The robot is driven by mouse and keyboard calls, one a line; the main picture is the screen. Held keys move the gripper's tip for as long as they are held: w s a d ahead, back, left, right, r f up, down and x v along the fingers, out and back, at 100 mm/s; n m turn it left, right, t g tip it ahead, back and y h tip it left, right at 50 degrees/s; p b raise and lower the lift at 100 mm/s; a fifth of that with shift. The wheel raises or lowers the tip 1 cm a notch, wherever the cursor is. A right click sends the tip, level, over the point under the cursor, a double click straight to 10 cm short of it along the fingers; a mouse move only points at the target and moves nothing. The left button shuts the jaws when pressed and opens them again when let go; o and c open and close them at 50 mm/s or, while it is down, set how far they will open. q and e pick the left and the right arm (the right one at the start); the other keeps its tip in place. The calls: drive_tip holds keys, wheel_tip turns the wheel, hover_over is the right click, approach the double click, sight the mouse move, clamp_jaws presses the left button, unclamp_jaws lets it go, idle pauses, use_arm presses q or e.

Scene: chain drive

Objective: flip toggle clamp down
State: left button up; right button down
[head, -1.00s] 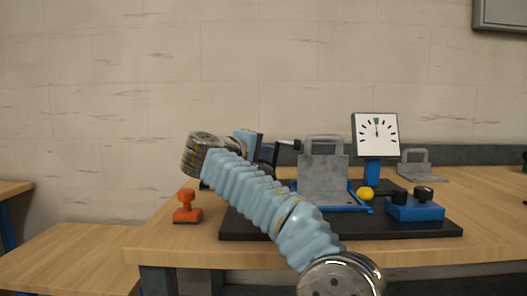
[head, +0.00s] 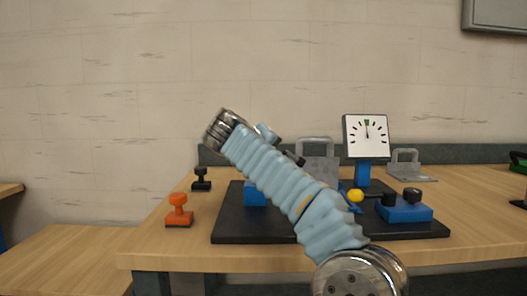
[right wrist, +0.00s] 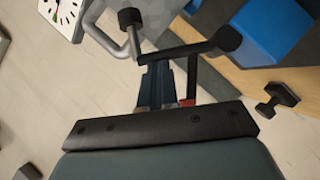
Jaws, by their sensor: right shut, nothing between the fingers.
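The toggle clamp shows in the right wrist view as a black bar (right wrist: 185,50) with a round black end and a rubber-tipped spindle (right wrist: 130,18). Its blue block (right wrist: 270,28) is at the upper right. In the head view my right arm covers most of the clamp; a black tip and part of the blue block (head: 255,194) show. My right gripper (right wrist: 157,72) is shut and empty, its fingertips close to the black bar; I cannot tell whether they touch. A black link with a red part (right wrist: 188,102) lies beside the fingers. My left gripper is out of view.
A grey handled plate (head: 318,166), a dial (head: 366,136), a yellow knob (head: 355,195) and a blue box with black knobs (head: 404,208) stand around the black baseplate (head: 240,228). Orange (head: 179,210) and black (head: 202,179) stamps stand at the left. Another grey handled plate (head: 408,168) is at the back right.

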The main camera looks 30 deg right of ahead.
drive_tip(key=d+f+m+y+b, duration=0.1)
drive_tip(key=y, duration=0.1)
drive_tip(key=s+d+f+m+t+y, duration=0.1)
drive_tip(key=m, duration=0.1)
drive_tip(key=s+d+f+m+t+y+b, duration=0.1)
drive_tip(key=d+f+m+y, duration=0.1)
drive_tip(key=shift+s+y+b, duration=0.25)
drive_tip(key=shift+y+b, duration=0.05)
drive_tip(key=shift+d+f, duration=0.15)
drive_tip(key=shift+f, duration=0.1)
drive_tip(key=shift+s+f, duration=0.1)
idle(0.5)
